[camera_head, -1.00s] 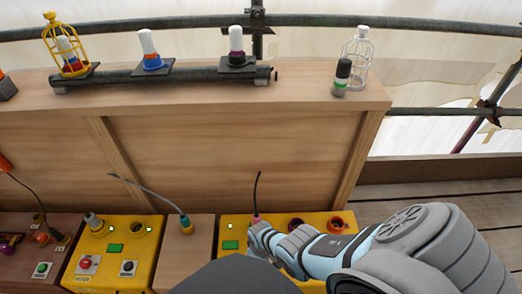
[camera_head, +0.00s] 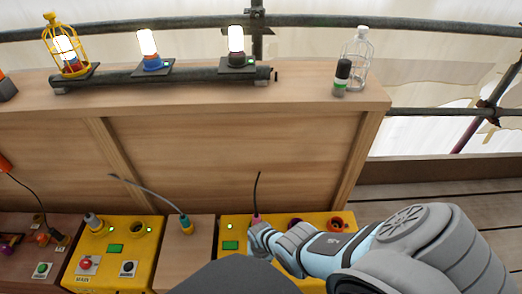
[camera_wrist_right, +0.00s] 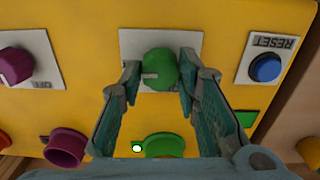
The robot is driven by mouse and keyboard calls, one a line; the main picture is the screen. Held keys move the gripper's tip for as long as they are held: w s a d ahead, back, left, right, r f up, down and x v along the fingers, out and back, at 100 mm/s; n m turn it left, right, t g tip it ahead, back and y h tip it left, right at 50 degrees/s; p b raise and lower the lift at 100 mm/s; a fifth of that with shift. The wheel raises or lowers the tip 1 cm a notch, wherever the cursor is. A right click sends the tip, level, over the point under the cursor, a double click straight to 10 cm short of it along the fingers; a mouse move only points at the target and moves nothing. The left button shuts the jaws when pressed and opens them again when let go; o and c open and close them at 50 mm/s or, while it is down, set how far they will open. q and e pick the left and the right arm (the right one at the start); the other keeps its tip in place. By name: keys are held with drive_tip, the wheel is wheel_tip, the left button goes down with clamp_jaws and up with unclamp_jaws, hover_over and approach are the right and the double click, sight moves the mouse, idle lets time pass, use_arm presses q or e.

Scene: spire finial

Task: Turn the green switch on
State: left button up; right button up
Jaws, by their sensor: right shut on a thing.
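The green switch (camera_wrist_right: 158,64) is a round knob on a white plate, seen in the right wrist view. A pale pointer mark on it points left. My right gripper (camera_wrist_right: 160,78) has one finger on each side of the knob and is shut on it. In the head view my right gripper (camera_head: 258,238) is at the right yellow box (camera_head: 345,220), and my arm hides the switch there. Three lamps (camera_head: 148,42) (camera_head: 236,40) (camera_head: 64,48) on the ledge glow white. My left gripper is not in view.
In the right wrist view, a purple knob (camera_wrist_right: 15,64) is left of the switch and a blue RESET button (camera_wrist_right: 265,68) right of it. Purple (camera_wrist_right: 65,148) and green (camera_wrist_right: 163,145) round fittings are below. A second yellow box (camera_head: 112,255) stands left in the head view.

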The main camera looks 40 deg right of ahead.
drive_tip(key=shift+m, duration=0.3)
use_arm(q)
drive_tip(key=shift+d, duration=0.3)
use_arm(e)
drive_tip(key=o, duration=1.2)
drive_tip(key=shift+c, duration=0.2)
drive_tip(key=shift+w+r, duration=0.1)
drive_tip(key=shift+r, duration=0.35)
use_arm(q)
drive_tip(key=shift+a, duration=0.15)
use_arm(e)
wheel_tip(320, 180, up, 7)
drive_tip(key=shift+f, duration=0.2)
